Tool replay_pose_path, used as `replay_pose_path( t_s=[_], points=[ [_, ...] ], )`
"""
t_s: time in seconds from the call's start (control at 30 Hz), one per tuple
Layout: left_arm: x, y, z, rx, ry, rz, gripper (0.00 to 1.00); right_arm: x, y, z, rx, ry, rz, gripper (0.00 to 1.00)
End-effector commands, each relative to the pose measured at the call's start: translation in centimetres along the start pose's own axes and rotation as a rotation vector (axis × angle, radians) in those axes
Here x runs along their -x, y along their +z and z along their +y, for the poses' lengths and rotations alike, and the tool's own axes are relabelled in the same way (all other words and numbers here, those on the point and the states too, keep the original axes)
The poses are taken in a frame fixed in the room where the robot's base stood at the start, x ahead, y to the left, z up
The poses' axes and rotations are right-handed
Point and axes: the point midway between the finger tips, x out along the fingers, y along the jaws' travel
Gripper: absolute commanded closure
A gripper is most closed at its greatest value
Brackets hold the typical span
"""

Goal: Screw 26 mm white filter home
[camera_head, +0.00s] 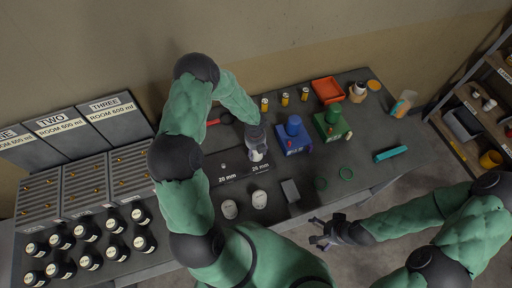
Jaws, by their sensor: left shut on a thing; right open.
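A dark plate (232,180) on the bench carries the labels "20 mm" and "26 mm". My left gripper (257,150) points down over the plate's 26 mm end and is shut on a small white filter (257,155), which it mostly hides. I cannot tell whether the filter touches the plate. A white round part (229,209) and another white round part (259,199) stand in front of the plate. My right gripper (319,233) is open and empty, off the bench's front edge.
A blue device (293,137) and a green device (332,124) stand right of my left gripper. A grey block (290,190) and green rings (346,173) lie near the front. Black bottles (88,233) and slotted racks (82,186) fill the left; an orange tray (327,90) is at the back.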

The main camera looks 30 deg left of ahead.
Motion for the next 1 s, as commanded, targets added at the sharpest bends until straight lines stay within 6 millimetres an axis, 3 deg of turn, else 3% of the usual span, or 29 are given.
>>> replay_pose_path(
  t_s=[0.37, 0.7, 1.0],
  points=[
    [-0.2, -0.5, 0.0, -0.041, 0.002, 0.012, 0.88, 0.5, 0.1, -0.2, 0.0, 0.0, -0.001, 0.02],
    [0.0, -0.6, 0.0, -0.434, -0.001, 0.025, 0.88, 4.6, 0.2, -1.6, 0.0, 0.0, 0.0, 0.02],
    [-0.4, -0.5, 0.0, -0.561, -0.001, 0.026, 0.88, 5.1, 0.2, -1.8, 0.0, 0.0, -0.001, 0.02]
  ],
)
